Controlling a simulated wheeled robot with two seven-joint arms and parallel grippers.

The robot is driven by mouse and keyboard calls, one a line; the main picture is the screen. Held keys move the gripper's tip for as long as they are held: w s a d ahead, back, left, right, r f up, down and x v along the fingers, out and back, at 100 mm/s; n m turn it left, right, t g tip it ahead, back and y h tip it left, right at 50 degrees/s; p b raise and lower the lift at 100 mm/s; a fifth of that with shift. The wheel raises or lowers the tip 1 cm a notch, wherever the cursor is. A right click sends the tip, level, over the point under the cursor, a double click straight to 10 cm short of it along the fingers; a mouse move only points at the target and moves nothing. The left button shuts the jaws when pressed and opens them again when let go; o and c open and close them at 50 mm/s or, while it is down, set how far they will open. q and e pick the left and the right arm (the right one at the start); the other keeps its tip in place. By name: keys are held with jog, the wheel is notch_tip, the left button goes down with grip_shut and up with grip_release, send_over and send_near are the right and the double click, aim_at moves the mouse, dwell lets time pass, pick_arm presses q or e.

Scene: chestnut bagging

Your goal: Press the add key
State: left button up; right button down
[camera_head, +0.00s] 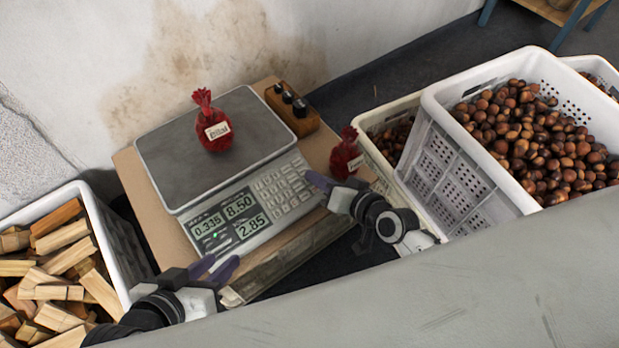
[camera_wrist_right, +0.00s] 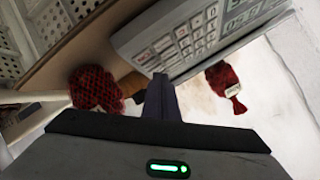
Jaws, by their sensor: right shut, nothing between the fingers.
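A grey scale (camera_head: 225,160) stands on a cardboard-topped stand, its display (camera_head: 228,221) reading 0.315, 8.50 and 2.85. Its keypad (camera_head: 283,187) is right of the display; the keypad also fills the upper middle of the right wrist view (camera_wrist_right: 183,45). The add key cannot be told apart from the others. A red net bag with a label (camera_head: 217,130) sits on the scale's plate. My right gripper (camera_head: 318,181) is shut and empty, its tips at the keypad's right edge; contact cannot be told. My left gripper (camera_head: 220,268) is near the stand's front edge, apart from the scale.
A second red bag (camera_head: 346,156) stands right of the scale, close to my right gripper; it shows in the wrist view (camera_wrist_right: 97,90). A brown box with black knobs (camera_head: 293,110) is behind. White crates of chestnuts (camera_head: 470,160) are right, a crate of wood (camera_head: 112,240) left.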

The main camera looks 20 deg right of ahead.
jog(key=shift+f, duration=0.15)
dwell(0.6)
jog(key=shift+w+f, duration=0.1)
jog(key=shift+f, duration=0.15)
jog(key=shift+w+f+b, duration=0.15)
jog(key=shift+f+b, duration=0.2)
jog(key=shift+b, duration=0.15)
dwell(0.4)
jog(key=shift+r, duration=0.15)
jog(key=shift+s+r+p, duration=0.2)
jog(key=shift+r+p, duration=0.2)
jog(key=shift+p, duration=0.3)
jog(key=shift+s+r, duration=0.1)
jog(key=shift+r, duration=0.05)
